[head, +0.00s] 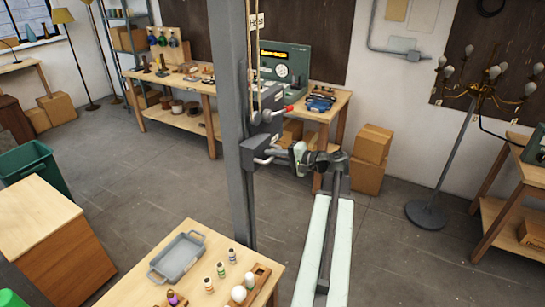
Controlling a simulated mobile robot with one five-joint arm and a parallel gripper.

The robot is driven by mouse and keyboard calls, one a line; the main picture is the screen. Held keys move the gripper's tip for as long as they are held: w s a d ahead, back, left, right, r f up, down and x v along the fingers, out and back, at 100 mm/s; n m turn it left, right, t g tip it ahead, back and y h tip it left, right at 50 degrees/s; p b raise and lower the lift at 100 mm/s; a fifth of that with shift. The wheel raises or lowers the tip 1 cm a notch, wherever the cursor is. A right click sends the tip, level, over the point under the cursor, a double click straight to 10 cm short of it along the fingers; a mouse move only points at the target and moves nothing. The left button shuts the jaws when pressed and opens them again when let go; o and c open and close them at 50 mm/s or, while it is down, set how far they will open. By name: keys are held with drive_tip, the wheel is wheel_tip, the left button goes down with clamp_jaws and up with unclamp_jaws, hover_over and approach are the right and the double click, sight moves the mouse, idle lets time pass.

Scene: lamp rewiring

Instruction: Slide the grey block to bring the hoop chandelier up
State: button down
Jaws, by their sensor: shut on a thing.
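The grey block (259,146) sits on the right side of a tall grey post (229,120) and has a bar handle on its front. My gripper (297,157) is at the right end of this handle and shut on it; the fingertips are small and partly hidden. Ropes (257,75) run up from small pulleys above the block, past a white tag reading like "Hoist", and leave the top of the picture. A red-tipped lever (287,108) sticks out just above the block. No hoop chandelier shows in this view.
A workbench with a green meter box (292,66) stands behind the post. A table with a grey tray (178,258) and small bottles is in front at left. A branched lamp on a floor stand (447,160) stands at right. Floor between is clear.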

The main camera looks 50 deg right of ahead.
drive_tip(key=shift+f, duration=0.15)
idle(0.7)
wheel_tip(320, 180, down, 62)
drive_tip(key=b, duration=6.2)
drive_tip(key=shift+f+b, duration=0.25)
drive_tip(key=shift+b, duration=0.15)
drive_tip(key=shift+a, duration=0.1)
drive_tip(key=c, duration=1.4)
unclamp_jaws()
drive_tip(key=shift+f, duration=0.1)
drive_tip(key=shift+c, duration=0.2)
